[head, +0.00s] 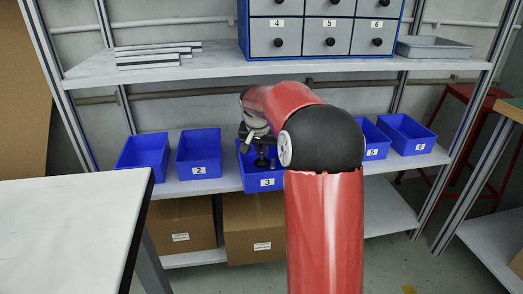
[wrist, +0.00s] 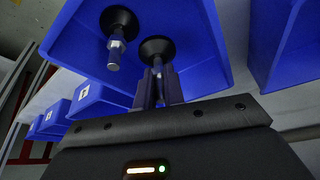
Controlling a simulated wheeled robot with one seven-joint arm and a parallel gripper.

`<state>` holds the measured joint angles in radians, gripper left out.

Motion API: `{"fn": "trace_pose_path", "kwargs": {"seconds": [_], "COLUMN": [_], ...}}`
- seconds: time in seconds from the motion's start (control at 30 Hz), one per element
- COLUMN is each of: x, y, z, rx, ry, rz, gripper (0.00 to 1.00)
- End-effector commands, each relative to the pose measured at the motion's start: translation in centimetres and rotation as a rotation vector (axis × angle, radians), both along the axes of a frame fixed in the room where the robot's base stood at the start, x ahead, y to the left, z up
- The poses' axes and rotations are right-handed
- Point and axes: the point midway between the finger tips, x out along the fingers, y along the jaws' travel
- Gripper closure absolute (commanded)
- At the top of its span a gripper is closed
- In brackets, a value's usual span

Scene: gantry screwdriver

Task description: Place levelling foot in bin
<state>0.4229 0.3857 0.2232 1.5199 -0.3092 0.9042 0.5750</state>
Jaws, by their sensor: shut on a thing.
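My gripper (wrist: 160,80) is shut on the stud of a levelling foot (wrist: 157,48), which has a round black base and a metal stud. A second levelling foot (wrist: 116,45) is in the blue bin (wrist: 75,42) beside the held one, apart from it. In the head view my gripper (head: 250,141) is over the blue bin labelled 3 (head: 267,183), with a dark foot (head: 262,161) at the bin's opening. The wrist view shows the held foot within the bin's outline; whether its base touches the bin floor I cannot tell. My arm hides part of the bin.
Blue bin 2 (head: 198,153) and another blue bin (head: 142,154) stand left on the same shelf; bins 5 (head: 376,142) and 6 (head: 408,137) stand right. An upper shelf (head: 220,68) with a drawer cabinet (head: 325,38) is above. A white table (head: 75,225) is at left.

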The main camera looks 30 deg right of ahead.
Motion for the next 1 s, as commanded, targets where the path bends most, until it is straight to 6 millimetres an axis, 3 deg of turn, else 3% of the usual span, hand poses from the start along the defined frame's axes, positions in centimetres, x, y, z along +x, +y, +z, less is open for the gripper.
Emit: {"fn": "trace_pose_path", "kwargs": {"seconds": [0.67, 0.7, 0.83, 1.0], "x": [-0.1, -0.1, -0.1, -0.1], "y": [0.1, 0.1, 0.1, 0.1], "z": [-1.1, -1.1, -1.1, -1.1], "rx": [0.0, 0.0, 0.0, 0.0], "ry": [0.0, 0.0, 0.0, 0.0], "rz": [0.0, 0.0, 0.0, 0.0], "gripper": [1.0, 0.86, 0.69, 0.68]}}
